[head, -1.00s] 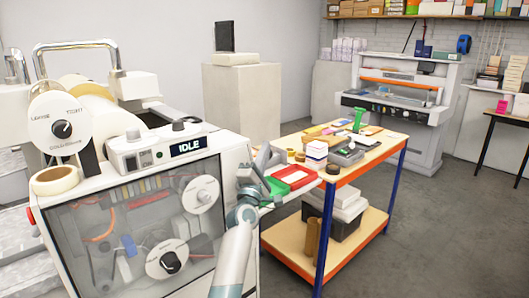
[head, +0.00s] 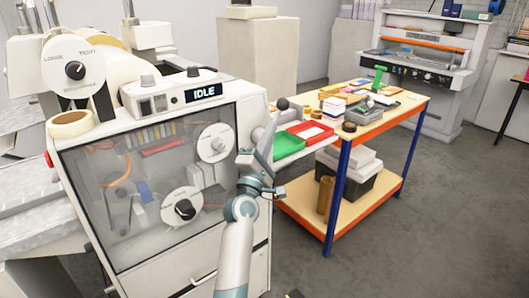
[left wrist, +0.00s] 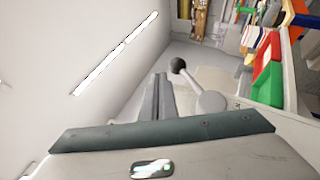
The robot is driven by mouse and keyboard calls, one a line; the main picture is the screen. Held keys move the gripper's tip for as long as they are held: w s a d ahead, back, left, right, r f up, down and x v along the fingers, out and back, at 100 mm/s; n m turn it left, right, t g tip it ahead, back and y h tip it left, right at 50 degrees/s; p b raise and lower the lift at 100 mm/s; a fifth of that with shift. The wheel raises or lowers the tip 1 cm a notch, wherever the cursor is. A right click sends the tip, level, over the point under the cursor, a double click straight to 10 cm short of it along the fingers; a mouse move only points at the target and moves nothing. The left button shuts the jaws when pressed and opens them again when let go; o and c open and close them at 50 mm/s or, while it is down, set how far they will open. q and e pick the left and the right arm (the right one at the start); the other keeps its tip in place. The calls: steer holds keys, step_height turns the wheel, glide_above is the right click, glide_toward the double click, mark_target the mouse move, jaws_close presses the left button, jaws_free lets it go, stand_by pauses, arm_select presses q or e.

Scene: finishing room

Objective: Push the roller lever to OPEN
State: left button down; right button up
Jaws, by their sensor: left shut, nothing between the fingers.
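The laminating machine (head: 262,165) stands at the left, with a display (head: 204,91) reading IDLE. The roller lever, with a dark ball knob (head: 282,103), sticks up at the machine's right side. In the left wrist view the black knob (left wrist: 178,65) and its pale arm and hub (left wrist: 210,103) show clearly. My left gripper (head: 268,128) is shut and empty beside the lever at the machine's right side. In the left wrist view its fingers (left wrist: 159,92) are together, just left of the lever. I cannot tell whether they touch it. My right gripper is out of view.
Green (head: 283,152) and red (head: 309,133) trays lie on a ledge right of the machine. A wooden-topped table (head: 400,108) with several small items stands beyond. A tape roll (head: 69,123) lies on the machine. The floor at the right is clear.

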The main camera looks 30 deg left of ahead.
arm_select(q)
steer(key=b+v, duration=0.1)
steer(key=v, duration=0.4)
stand_by(0.5)
